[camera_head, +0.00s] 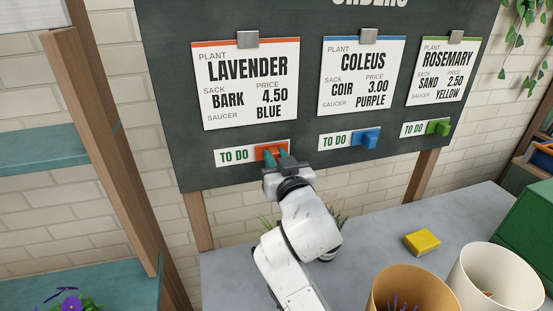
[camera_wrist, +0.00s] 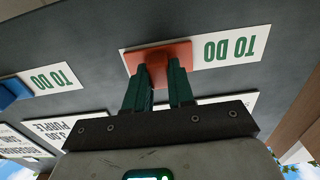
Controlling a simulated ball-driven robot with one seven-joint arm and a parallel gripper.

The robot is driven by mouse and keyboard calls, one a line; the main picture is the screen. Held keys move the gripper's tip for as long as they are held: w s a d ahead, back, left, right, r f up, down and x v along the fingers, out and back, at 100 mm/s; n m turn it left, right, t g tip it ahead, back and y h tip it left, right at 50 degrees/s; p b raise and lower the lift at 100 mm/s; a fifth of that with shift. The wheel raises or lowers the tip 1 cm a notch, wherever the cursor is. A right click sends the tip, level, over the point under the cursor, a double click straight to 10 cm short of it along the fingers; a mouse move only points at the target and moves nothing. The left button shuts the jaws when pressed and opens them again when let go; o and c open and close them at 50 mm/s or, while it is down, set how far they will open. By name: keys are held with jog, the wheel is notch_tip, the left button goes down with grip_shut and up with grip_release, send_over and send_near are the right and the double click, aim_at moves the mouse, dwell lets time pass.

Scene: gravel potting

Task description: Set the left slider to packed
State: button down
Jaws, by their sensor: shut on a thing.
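The left slider (camera_head: 270,152) is orange-red and sits under the LAVENDER card (camera_head: 249,84) on the dark board. It stands at the right end of its white strip (camera_head: 233,156), and the words TO DO show to its left. In the wrist view, which is upside down, the same slider (camera_wrist: 157,62) has its raised knob between my two green fingers. My gripper (camera_head: 276,159) is shut on the knob. In the wrist view the fingertips of my gripper (camera_wrist: 158,72) lie on either side of it. The fingers hide part of the slider in the head view.
A blue slider (camera_head: 366,139) and a green slider (camera_head: 438,128) sit farther right, both beside TO DO. Below the board, a grey counter (camera_head: 464,210) holds a yellow sponge-like block (camera_head: 422,242), a tan pot (camera_head: 415,289) and a cream pot (camera_head: 497,279). A wooden shelf post (camera_head: 100,150) stands at left.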

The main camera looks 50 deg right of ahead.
dwell(0.3)
jog(key=w+a+b, duration=0.1)
jog(key=a, duration=0.1)
jog(key=w+a+b, duration=0.1)
jog(key=w+a, duration=0.1)
jog(key=w+a+b, duration=0.1)
jog(key=a, duration=0.1)
jog(key=shift+w+a+f+b, duration=0.1)
jog(key=shift+w+a+b, duration=0.2)
jog(key=shift+b, duration=0.05)
jog(key=shift+w+a+r, duration=0.2)
jog(key=shift+a, duration=0.15)
jog(key=c, duration=1)
grip_release()
jog(key=shift+w+a, duration=0.1)
jog(key=shift+o, duration=0.2)
jog(key=shift+s+a+f, duration=0.15)
jog(key=shift+s+a, duration=0.05)
jog(key=shift+s, duration=0.3)
jog(key=b+v, duration=0.1)
jog(key=v, duration=0.9)
jog(key=shift+b, duration=0.4)
